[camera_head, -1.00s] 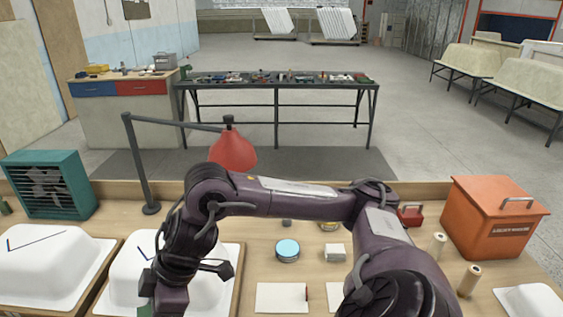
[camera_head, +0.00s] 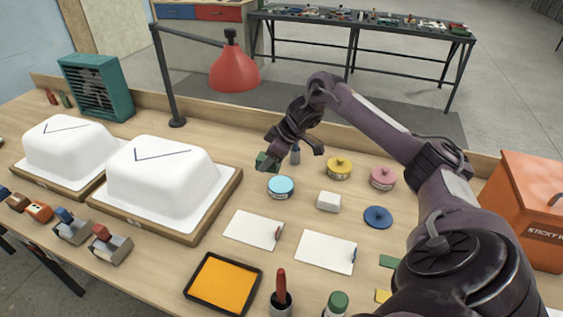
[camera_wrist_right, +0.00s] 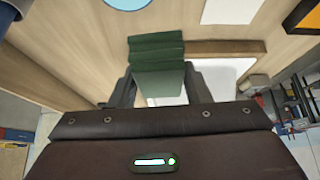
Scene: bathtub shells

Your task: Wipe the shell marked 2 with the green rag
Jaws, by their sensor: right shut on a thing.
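My right gripper (camera_head: 270,161) is shut on the green rag (camera_wrist_right: 156,52), a folded dark green stack between the fingers in the wrist view. In the head view a bit of the rag (camera_head: 263,158) shows at the gripper, over the table right of the shells and behind the blue-lidded tin. Two white bathtub shells lie upturned on wooden boards: a left shell (camera_head: 70,150) and a right shell (camera_head: 163,185). Each has a dark angled line on top. I can read no number on either. My left gripper is out of view.
A red lamp (camera_head: 233,70) stands behind the shells. The blue-lidded tin (camera_head: 281,186), white block (camera_head: 329,201), white cards (camera_head: 254,229) and orange tray (camera_head: 223,283) sit right of the shells. Sanding-block-like tools (camera_head: 72,226) line the front left. An orange box (camera_head: 525,210) is far right.

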